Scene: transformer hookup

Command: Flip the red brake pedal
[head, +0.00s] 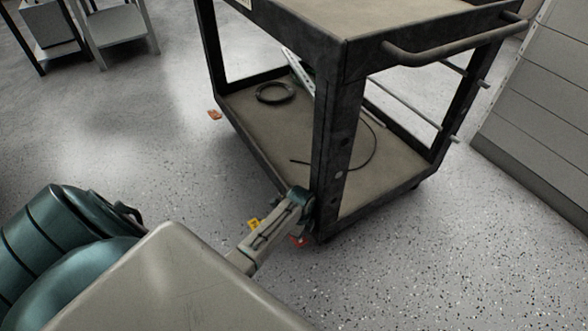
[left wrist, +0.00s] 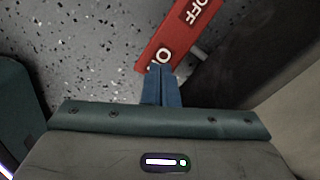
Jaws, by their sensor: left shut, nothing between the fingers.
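The red brake pedal (left wrist: 180,35) fills the upper middle of the left wrist view. It is a red bar with white "OFF" lettering at its upper end and "ON" lettering, partly covered, at its lower end. My left gripper (left wrist: 161,68) is shut and empty, its blue fingertips together over the "ON" end. I cannot tell whether they touch it. In the head view only a small red bit (head: 300,241) shows beside the cart's near corner post, mostly hidden by my left arm. My right gripper is not in view.
The dark cart (head: 328,150) stands over the pedal, its post close to my left wrist. A coiled cable (head: 275,92) lies on its lower shelf. A small orange-red piece (head: 214,114) shows at the far-left corner. Grey panels (head: 540,100) stand right. Speckled floor is open at front right.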

